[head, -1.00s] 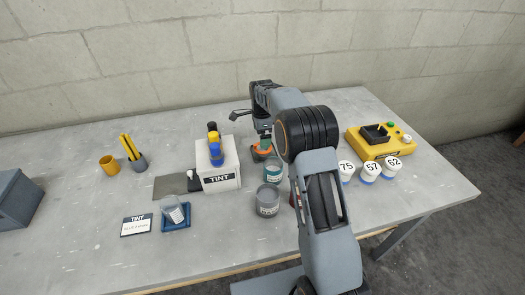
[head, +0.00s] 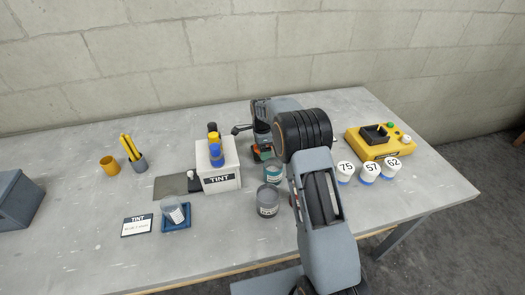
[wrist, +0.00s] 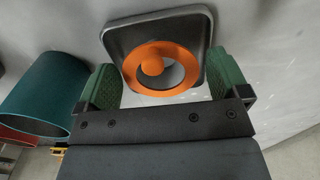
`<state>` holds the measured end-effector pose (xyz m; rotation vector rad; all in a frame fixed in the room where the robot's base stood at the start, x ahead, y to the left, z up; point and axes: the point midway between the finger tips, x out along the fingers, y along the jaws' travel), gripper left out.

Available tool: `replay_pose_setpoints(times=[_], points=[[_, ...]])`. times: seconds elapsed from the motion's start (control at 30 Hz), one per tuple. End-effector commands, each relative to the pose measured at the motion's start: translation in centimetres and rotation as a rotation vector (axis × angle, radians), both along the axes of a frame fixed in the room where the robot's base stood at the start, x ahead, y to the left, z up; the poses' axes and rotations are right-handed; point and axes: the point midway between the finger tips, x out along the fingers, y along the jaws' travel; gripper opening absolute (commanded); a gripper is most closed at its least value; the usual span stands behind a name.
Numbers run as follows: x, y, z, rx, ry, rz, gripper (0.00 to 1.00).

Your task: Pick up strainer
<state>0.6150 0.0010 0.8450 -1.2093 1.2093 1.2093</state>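The strainer, which I take to be the orange ring with a round orange knob (wrist: 165,48), sits on a dark square tray with a light rim (wrist: 118,38) in the wrist view. My gripper (wrist: 168,78) is open, its green-padded fingers on either side of the ring's near part. No contact with the ring is visible. In the head view my gripper (head: 262,152) is low behind the teal-labelled jar, and it mostly hides the strainer there.
A teal can (wrist: 45,92) stands close left of my gripper in the wrist view. In the head view, the teal-labelled jar (head: 273,172) and a grey can (head: 267,203) stand in front, the white TINT box (head: 222,182) left, and numbered white-lidded jars (head: 371,170) right.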

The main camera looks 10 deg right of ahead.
Motion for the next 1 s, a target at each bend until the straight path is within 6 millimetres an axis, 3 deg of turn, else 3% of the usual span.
replay_pose_setpoints(times=[0.43,0.77,1.0], points=[[0.0,0.0,0.0,0.0,0.0,0.0,0.51],[0.0,0.0,0.4,0.0,-0.001,0.0,0.51],[0.1,0.0,3.2,0.0,-0.005,0.0,0.51]])
